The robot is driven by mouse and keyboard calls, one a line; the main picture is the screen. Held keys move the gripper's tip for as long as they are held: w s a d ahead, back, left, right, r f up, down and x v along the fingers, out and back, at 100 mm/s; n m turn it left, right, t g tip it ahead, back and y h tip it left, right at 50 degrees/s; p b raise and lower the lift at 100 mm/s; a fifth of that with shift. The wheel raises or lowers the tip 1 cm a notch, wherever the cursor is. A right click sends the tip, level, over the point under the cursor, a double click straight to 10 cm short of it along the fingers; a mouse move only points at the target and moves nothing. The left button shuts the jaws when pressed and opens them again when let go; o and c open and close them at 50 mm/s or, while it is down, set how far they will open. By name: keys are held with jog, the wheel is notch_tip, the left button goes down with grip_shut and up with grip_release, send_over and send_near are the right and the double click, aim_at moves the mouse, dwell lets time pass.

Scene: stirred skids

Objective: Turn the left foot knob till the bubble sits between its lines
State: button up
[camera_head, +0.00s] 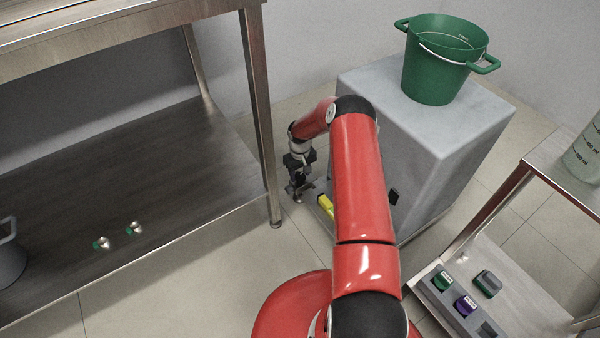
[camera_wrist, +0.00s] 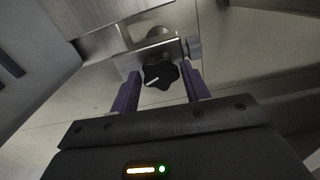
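The black lobed foot knob (camera_wrist: 160,74) with a white mark shows in the wrist view, below a metal bracket (camera_wrist: 148,52). My gripper (camera_wrist: 160,70) has its two purple fingers apart, one on each side of the knob, with slight gaps visible. In the head view my gripper (camera_head: 298,190) is low by the near left corner of the grey block. A yellow piece (camera_head: 326,206), perhaps the level, shows beside it, partly behind my arm. The bubble and its lines cannot be made out in either view.
A green bucket (camera_head: 432,80) stands on the grey block (camera_head: 430,125). A metal bench leg (camera_head: 262,130) is close left of my gripper. The bench's lower shelf (camera_head: 130,190) holds small fittings. A right-hand stand (camera_head: 530,300) holds coloured blocks. Floor is clear in front.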

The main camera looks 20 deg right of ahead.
jog(key=c, duration=0.5)
jog(key=shift+m+b, duration=0.3)
